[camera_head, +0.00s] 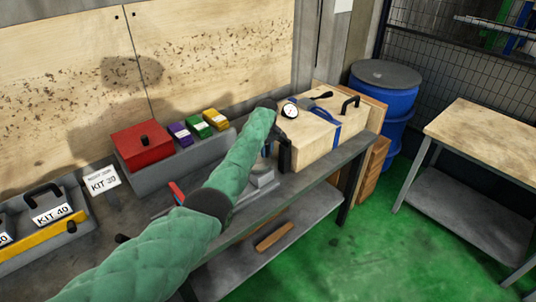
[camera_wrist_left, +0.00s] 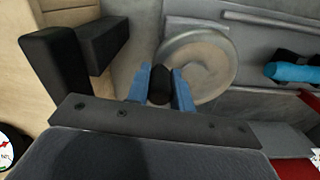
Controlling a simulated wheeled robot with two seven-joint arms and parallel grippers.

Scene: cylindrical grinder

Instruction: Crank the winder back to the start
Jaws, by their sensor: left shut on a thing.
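My left gripper (camera_head: 267,150) reaches over the bench in front of the wooden case. In the left wrist view its two blue fingertips (camera_wrist_left: 161,88) are closed on a black crank knob (camera_wrist_left: 161,80), one on each side. A round grey metal wheel (camera_wrist_left: 212,62) lies just behind the knob; I take it as the winder's wheel. In the head view my green-sleeved left arm hides most of the winder, and the knob cannot be made out there. My right gripper is not in view.
A wooden case (camera_head: 318,148) with a dial gauge (camera_head: 289,111) stands right of the gripper. A black bracket (camera_wrist_left: 75,60) is close by in the wrist view. A red box (camera_head: 142,146) and small coloured boxes sit behind. A blue drum (camera_head: 385,98) stands beyond the bench.

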